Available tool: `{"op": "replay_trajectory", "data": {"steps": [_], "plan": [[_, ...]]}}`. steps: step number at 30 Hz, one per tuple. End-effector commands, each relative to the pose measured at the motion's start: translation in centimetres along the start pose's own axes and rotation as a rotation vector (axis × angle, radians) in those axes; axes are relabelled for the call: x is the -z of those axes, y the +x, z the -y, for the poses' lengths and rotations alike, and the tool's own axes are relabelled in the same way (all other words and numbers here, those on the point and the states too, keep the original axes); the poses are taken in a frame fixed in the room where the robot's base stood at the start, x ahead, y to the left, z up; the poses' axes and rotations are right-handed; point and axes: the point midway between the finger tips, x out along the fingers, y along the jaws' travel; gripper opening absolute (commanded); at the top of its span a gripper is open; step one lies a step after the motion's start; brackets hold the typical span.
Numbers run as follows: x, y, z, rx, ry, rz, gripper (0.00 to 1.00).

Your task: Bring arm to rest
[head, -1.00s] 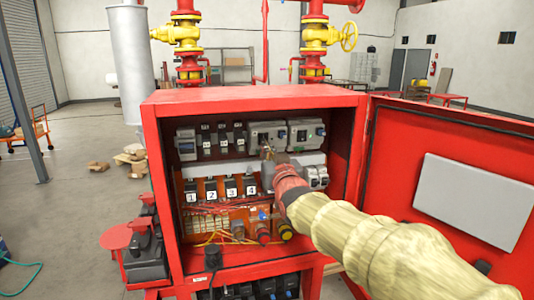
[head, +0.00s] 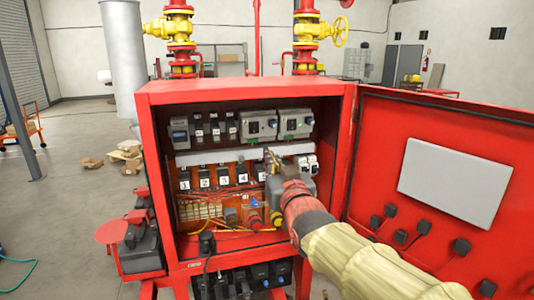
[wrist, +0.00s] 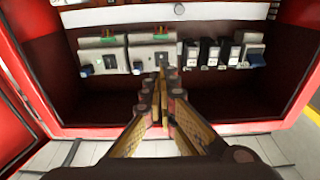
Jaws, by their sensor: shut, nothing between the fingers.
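My gripper (head: 271,158) is in front of the open red cabinet (head: 245,95), at the right half of its inside. Its fingers are shut with nothing between them. The wrist view shows the closed fingertips (wrist: 162,78) meeting in front of a grey device (wrist: 152,55). I cannot tell from the pictures whether they touch it. My arm, in a pale yellow sleeve with a red wrist part, reaches in from the lower right and hides part of the lower right of the cabinet.
The open red door (head: 430,165), with a grey panel (head: 455,182), stands to the right, close to my arm. Numbered switches (head: 223,176) and wires fill the cabinet's lower part. Red pipes with yellow valves (head: 178,27) rise behind. Open floor (head: 70,200) lies to the left.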

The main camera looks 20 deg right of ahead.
Motion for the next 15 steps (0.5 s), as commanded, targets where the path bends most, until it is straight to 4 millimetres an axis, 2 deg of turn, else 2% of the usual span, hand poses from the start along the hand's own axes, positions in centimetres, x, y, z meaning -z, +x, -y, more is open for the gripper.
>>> {"op": "replay_trajectory", "data": {"steps": [12, 15], "plan": [[-0.07, -0.37, 0.00, 0.000, 0.000, 0.001, 0.00], [-0.85, -0.38, -0.02, -0.001, -0.001, 0.030, 0.00]]}}
